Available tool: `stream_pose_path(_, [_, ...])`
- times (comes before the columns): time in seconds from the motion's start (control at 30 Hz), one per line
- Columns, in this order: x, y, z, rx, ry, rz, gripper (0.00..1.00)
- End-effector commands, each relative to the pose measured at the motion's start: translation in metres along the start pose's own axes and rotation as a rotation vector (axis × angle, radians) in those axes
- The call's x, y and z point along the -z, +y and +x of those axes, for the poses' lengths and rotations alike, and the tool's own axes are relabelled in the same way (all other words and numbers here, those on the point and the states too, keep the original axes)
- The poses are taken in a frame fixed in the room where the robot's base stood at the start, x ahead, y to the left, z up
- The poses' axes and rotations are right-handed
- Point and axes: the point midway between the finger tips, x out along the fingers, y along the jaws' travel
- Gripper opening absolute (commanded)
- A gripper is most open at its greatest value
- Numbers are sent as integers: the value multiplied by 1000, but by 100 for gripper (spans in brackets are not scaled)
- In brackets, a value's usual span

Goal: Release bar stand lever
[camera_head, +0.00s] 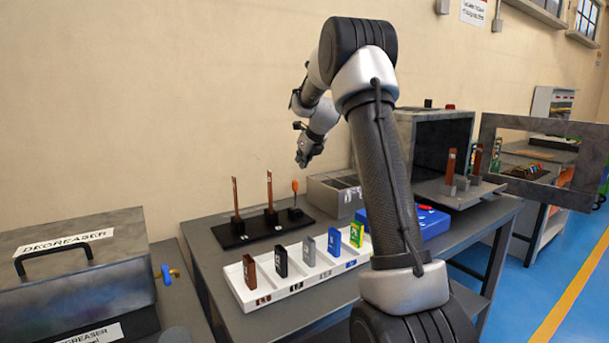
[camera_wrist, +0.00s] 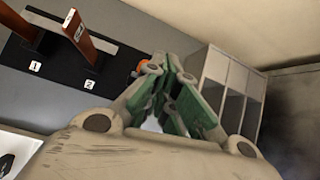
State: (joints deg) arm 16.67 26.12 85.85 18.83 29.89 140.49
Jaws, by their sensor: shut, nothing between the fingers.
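The bar stand (camera_head: 245,231) is a black base on the grey table, holding two upright copper bars, one on the left (camera_head: 235,194) and one on the right (camera_head: 269,186). The orange-handled lever (camera_head: 295,187) stands upright at its right end. In the wrist view the stand (camera_wrist: 105,71) shows labels 1 and 2, and a bit of orange, probably the lever (camera_wrist: 143,67), is mostly hidden behind my fingers. My gripper (camera_head: 303,161) is shut and empty, above the lever and apart from it. It also shows in the wrist view (camera_wrist: 171,66).
A white tray (camera_head: 300,283) with several coloured blocks lies in front of the stand. A grey compartment box (camera_head: 325,198) stands right of the lever. A larger machine (camera_head: 440,140) stands further right, and a degreaser tank (camera_head: 75,270) at left.

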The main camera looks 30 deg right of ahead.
Motion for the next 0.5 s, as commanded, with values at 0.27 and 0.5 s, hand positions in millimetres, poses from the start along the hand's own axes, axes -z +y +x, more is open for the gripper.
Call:
stream_pose_path(0.27, [-20,-2,-12,0,0,0,0])
stream_pose_path(0.5, [-21,-2,-12,0,1,0,0])
